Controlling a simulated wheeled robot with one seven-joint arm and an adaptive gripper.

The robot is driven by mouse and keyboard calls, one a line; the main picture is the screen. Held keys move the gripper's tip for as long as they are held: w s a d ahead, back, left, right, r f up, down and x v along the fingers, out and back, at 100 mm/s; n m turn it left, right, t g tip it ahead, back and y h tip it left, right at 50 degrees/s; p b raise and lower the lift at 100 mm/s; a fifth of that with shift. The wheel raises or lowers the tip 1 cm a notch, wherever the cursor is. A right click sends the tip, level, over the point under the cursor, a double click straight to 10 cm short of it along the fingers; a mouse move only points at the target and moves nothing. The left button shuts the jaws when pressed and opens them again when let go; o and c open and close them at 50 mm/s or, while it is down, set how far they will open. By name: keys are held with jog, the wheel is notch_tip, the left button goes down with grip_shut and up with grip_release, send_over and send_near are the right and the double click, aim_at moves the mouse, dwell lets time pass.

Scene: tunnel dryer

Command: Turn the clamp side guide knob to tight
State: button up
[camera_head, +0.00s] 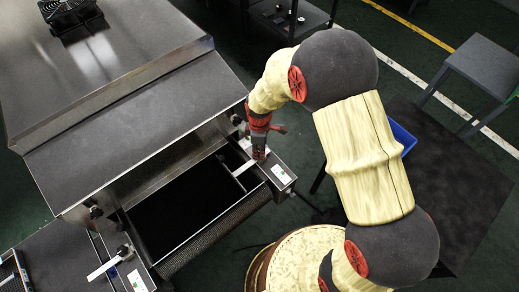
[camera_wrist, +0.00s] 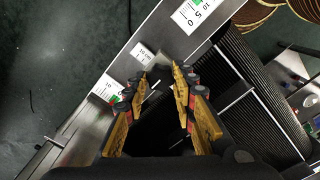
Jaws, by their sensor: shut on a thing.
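My gripper (camera_head: 259,153) is at the near right corner of the tunnel dryer, pointing down at the inner end of the right side rail. In the wrist view, my gripper (camera_wrist: 160,78) has its fingertips closed in around a small dark grey part between them. This part is at the place of the clamp side guide knob; the fingers hide most of it, so its turn position cannot be read. A pale side guide bar (camera_head: 245,168) runs out from beneath the fingertips in the head view.
The dryer's metal hood (camera_head: 120,100) stands close left of my gripper. The dark belt (camera_head: 185,205) lies below. A matching guide bar (camera_head: 102,270) and a dark knob (camera_head: 123,252) are on the left rail. A blue bin (camera_head: 402,138) and a grey stool (camera_head: 485,65) stand right.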

jog(key=c, duration=0.4)
jog(key=shift+m, duration=0.4)
jog(key=m+p, duration=0.1)
jog(key=m, duration=0.6)
jog(key=shift+m+p, duration=0.3)
jog(key=m, duration=0.4)
jog(key=shift+m+p, duration=0.3)
jog(key=m, duration=0.4)
jog(key=shift+m, duration=0.4)
jog(key=o, duration=1.1)
